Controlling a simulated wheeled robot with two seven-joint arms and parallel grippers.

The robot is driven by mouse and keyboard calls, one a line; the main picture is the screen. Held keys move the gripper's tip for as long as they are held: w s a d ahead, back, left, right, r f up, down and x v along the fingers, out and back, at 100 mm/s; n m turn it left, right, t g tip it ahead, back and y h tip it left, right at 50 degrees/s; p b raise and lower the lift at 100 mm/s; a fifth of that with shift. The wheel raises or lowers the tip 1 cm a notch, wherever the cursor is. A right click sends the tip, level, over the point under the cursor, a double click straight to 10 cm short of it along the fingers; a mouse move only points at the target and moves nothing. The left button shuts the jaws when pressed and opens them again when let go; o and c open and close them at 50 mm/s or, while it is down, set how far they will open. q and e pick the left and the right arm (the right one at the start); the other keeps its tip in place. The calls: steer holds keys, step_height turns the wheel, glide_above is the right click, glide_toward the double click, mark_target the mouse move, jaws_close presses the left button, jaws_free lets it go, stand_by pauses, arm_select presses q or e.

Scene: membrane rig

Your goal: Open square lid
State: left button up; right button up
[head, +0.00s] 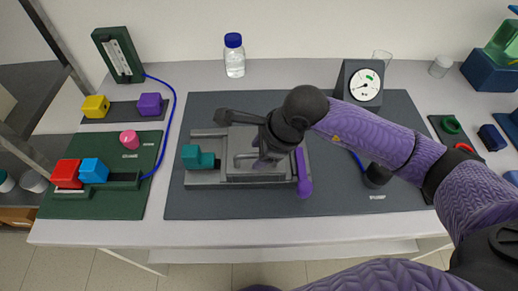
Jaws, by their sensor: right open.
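The grey square lid (238,143) sits flat and looks closed on the grey rig base (205,180) in the middle of the dark mat. A thin bent handle (240,158) shows on it. My right gripper (262,160) is open and reaches down over the lid's right part, close to the handle. Whether it touches the handle cannot be told. The gripper and wrist hide the lid's right and back parts. A dark lever (236,117) lies along the lid's back edge. My left gripper is not in view.
A teal block (197,157) sits at the rig's left, and a purple-knobbed lever (304,186) at its right. Behind stand a gauge (364,85) and a blue-capped bottle (234,57). A green board (130,205) with coloured blocks is at left. The mat's front strip is clear.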

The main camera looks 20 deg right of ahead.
jaws_close()
stand_by(1.0)
stand_by(0.4)
